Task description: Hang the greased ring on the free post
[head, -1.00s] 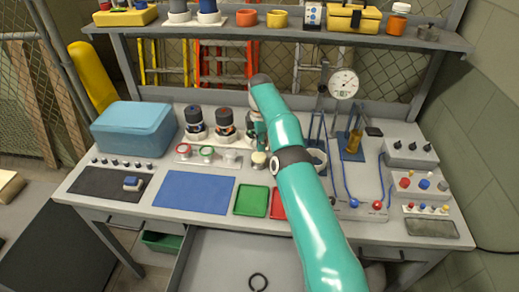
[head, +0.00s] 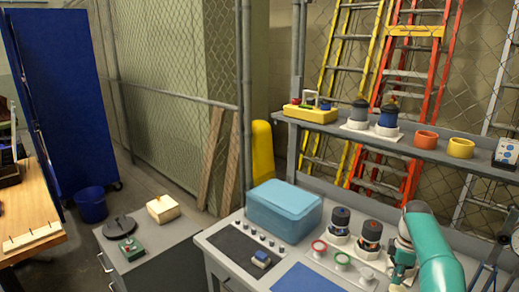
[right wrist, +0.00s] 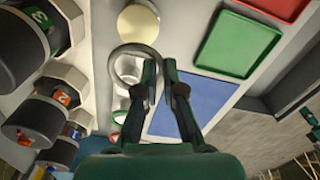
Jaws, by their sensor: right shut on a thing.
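My right gripper (right wrist: 164,68) is shut in the right wrist view, and a shiny grey ring (right wrist: 113,70) is at its fingertips. The ring stands out to the left of the fingers, with part of it hidden behind them. I cannot tell whether it touches anything below. In the head view my right gripper (head: 400,270) is low at the right, beside the row of small fittings. A red ring (head: 319,246) and a green ring (head: 343,259) are in that row, with a pale fitting (head: 366,275) beside them. I cannot make out a bare post. My left gripper is out of view.
Two dark-topped cylinders (head: 340,218) (head: 370,234) stand behind the row. A blue box (head: 284,208) is to its left and a blue mat (head: 306,279) in front. In the right wrist view a cream round top (right wrist: 138,23) and a green tray (right wrist: 236,44) are close.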

